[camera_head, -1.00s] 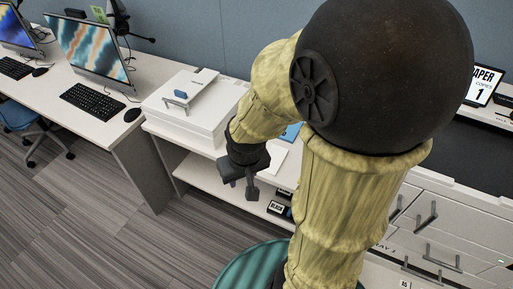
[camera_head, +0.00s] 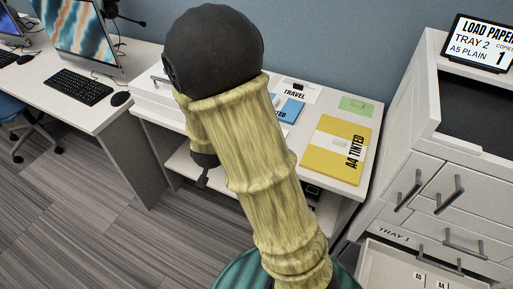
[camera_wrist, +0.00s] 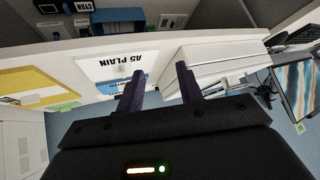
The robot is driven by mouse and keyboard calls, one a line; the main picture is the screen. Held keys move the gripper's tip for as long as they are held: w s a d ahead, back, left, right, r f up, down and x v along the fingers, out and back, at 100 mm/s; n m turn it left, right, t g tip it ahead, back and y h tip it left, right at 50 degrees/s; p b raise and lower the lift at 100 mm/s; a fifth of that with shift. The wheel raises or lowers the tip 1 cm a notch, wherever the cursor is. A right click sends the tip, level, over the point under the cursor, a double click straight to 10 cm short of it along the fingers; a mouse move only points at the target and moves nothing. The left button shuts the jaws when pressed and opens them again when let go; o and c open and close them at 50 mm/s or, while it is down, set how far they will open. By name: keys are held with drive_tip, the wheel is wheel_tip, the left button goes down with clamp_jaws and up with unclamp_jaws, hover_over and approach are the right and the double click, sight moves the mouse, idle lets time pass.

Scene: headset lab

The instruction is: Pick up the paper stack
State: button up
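A white paper stack labelled "A5 PLAIN" (camera_wrist: 95,67) lies on the side table in the wrist view, its label upside down, just left of my gripper's fingers. In the head view my arm hides it. My gripper (camera_wrist: 158,88) is open, with nothing seen between its two dark fingers. In the head view only a small part of the gripper shows below the arm. The screen (camera_head: 485,41) on the right reads "LOAD PAPER", "TRAY 2", "A5 PLAIN", copies 1.
A yellow "A4 TINTED" stack (camera_head: 322,157), a partly hidden blue stack (camera_head: 290,108), a white "TRAVEL" sheet (camera_head: 298,90) and a green card (camera_head: 357,105) share the table. A white boxy device (camera_wrist: 222,60) stands beside the A5 stack. The printer (camera_head: 432,135) is at right, a drawer pulled out below.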

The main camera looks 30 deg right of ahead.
drive_tip(key=w+d+f+m+t+h+b, duration=0.1)
drive_tip(key=d+f+m+h+b, duration=0.3)
drive_tip(key=f+h+b, duration=0.5)
drive_tip(key=shift+w+d+f+t+h, duration=0.2)
drive_tip(key=shift+d+f+t+h, duration=0.35)
drive_tip(key=shift+d, duration=0.35)
drive_tip(key=shift+r, duration=0.1)
drive_tip(key=b+x, duration=0.2)
drive_tip(key=x, duration=0.9)
drive_tip(key=shift+w+d, duration=0.2)
drive_tip(key=shift+d, duration=0.05)
drive_tip(key=shift+w+d, duration=0.15)
drive_tip(key=shift+w, duration=0.05)
drive_tip(key=shift+d, duration=0.1)
